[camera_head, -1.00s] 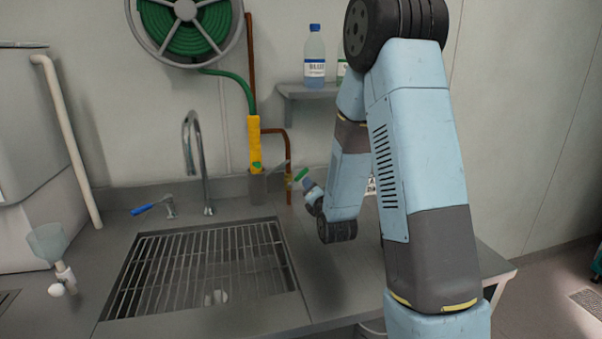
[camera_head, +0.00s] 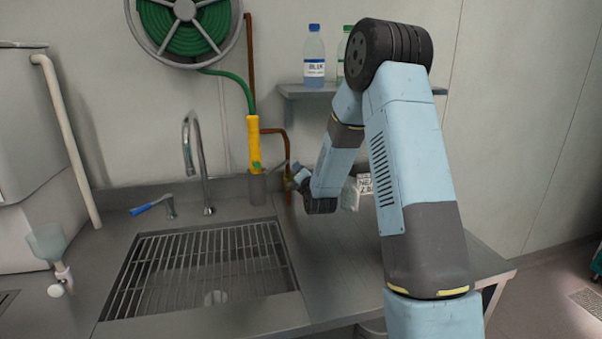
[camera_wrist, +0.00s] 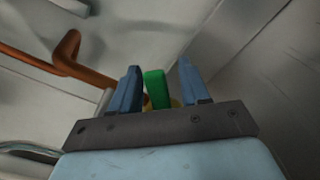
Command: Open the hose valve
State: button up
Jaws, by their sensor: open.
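The hose valve's green lever (camera_wrist: 155,90) stands between the two blue fingers of my gripper (camera_wrist: 160,76) in the wrist view. It is closer to the left finger, and a gap shows on its right. Whether it touches the left finger I cannot tell. My gripper is open. A little yellow metal shows behind the lever's base. In the head view my gripper (camera_head: 295,174) is at the valve, low on the copper pipe by the wall, and my wrist hides the green lever.
The copper pipe (camera_wrist: 66,55) runs left of the fingers. In the head view, a yellow hose nozzle (camera_head: 255,148) hangs left of the valve, under the hose reel (camera_head: 186,12). A shelf (camera_head: 297,92) with bottles is above. The sink grate (camera_head: 200,262) and tap (camera_head: 203,160) are left.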

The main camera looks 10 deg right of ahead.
jog(key=shift+w, duration=0.25)
jog(key=shift+c, duration=0.4)
grip_shut()
